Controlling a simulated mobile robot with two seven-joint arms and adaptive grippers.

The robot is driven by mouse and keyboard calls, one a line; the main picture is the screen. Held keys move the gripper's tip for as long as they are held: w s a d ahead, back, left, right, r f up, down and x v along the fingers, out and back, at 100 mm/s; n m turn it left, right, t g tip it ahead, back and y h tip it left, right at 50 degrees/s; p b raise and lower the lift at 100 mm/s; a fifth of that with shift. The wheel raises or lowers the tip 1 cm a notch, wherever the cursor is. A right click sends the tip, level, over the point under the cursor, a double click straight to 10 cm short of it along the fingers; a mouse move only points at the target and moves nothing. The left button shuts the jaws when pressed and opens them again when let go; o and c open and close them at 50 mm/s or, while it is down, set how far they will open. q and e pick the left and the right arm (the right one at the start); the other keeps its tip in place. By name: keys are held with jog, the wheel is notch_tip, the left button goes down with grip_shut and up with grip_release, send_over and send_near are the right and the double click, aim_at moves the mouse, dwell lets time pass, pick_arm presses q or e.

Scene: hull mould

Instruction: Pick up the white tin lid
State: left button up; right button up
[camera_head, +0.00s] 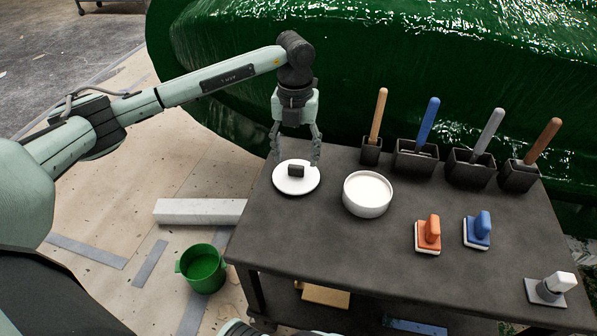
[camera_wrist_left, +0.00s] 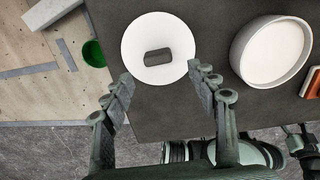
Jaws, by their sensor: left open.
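The white tin lid (camera_head: 308,180) is a flat round disc with a dark block-shaped handle (camera_head: 296,171) on top. It lies on the dark table near its left corner. In the left wrist view the lid (camera_wrist_left: 137,70) is in the upper middle, its handle (camera_wrist_left: 157,56) between and beyond the fingertips. My left gripper (camera_head: 296,158) points down, open and empty, with its fingers above the lid on either side of the handle. It also shows in the left wrist view (camera_wrist_left: 160,82).
A white round tin (camera_head: 367,207) stands right of the lid. Dark holders with upright handles line the table's back (camera_head: 416,160). An orange block (camera_head: 428,234) and a blue block (camera_head: 477,230) sit farther right. A green bucket (camera_head: 203,268) stands on the floor. The green hull (camera_head: 370,60) rises behind.

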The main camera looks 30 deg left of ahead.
aim_at(296, 166)
pick_arm(q)
jog(key=f, duration=0.4)
jog(key=shift+w+a+f, duration=0.15)
jog(key=shift+w+f, duration=0.2)
jog(key=shift+f, duration=0.35)
pick_arm(e)
jog(key=shift+f, duration=0.7)
pick_arm(q)
jog(key=shift+c, duration=0.3)
jog(key=c, duration=1.2)
pick_arm(e)
jog(key=shift+r, duration=0.2)
pick_arm(q)
jog(key=shift+r, duration=0.1)
